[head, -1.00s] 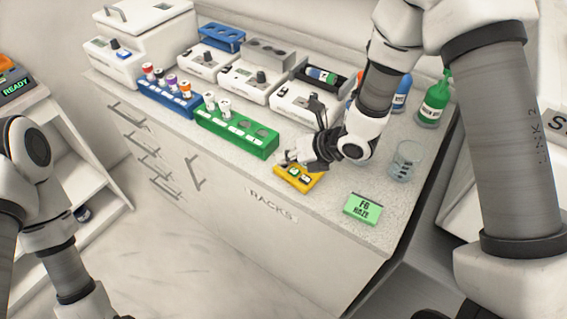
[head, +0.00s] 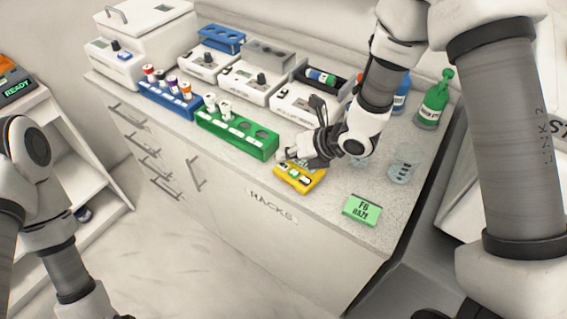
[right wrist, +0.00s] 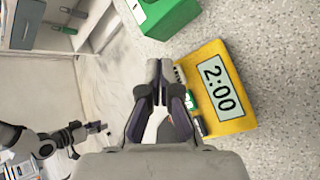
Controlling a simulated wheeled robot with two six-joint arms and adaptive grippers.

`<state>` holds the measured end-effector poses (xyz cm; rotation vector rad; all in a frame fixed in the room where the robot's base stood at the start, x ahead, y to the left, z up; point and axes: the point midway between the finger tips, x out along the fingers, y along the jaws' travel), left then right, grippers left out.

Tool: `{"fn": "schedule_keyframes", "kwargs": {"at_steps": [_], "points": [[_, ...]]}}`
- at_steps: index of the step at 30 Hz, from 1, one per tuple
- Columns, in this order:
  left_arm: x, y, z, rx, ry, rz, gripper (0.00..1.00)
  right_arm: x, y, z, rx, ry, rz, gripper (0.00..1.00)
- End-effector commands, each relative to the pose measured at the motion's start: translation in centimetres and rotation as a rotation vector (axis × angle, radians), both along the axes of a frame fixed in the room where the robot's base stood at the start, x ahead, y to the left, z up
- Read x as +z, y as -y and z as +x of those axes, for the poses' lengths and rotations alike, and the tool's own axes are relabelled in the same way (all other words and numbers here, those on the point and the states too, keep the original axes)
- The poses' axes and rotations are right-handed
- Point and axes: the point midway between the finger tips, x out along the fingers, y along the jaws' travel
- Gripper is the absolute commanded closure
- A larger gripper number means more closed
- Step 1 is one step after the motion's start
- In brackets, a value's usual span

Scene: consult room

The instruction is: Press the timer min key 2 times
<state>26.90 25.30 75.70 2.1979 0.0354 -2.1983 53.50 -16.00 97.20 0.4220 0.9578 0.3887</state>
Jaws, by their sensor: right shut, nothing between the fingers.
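The yellow timer (head: 300,177) lies on the counter near its front edge. In the right wrist view the timer (right wrist: 241,123) shows a display (right wrist: 217,88) reading 2:00, with green and white keys (right wrist: 191,103) along its near side, partly hidden by a finger. My right gripper (head: 284,156) is shut and empty, at the timer's back left. In the right wrist view its fingertips (right wrist: 158,66) are beside the key side of the timer; I cannot tell whether they touch it. My left gripper (right wrist: 98,127) shows only small at the lower left of that view, its jaws unclear.
A green rack (head: 237,135) with white-capped tubes stands left of the timer, a blue rack (head: 170,98) beyond it. A green label block (head: 361,210) and a glass beaker (head: 402,165) are to the right. Bottles (head: 432,105) stand at the back right.

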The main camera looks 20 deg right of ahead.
Motion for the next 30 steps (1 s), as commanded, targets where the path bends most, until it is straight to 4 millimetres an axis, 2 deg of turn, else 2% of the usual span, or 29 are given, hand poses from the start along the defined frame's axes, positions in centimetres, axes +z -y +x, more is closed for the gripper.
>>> {"fn": "schedule_keyframes", "kwargs": {"at_steps": [4, 18, 30], "points": [[0.4, 0.0, 0.0, 0.0, 0.0, 0.0, 0.6, 0.6, 0.0, 0.0, 0.001, 0.0, -0.001, 1.0], [3.2, 0.0, 0.0, 0.0, 0.0, 0.0, 0.6, 5.1, 0.0, 0.0, 0.0, 0.001, 0.0, 1.0], [3.1, 0.0, 0.0, 0.0, 0.0, 0.0, 0.6, 5.0, 0.0, 0.0, 0.0, 0.0, 0.0, 1.0]]}}
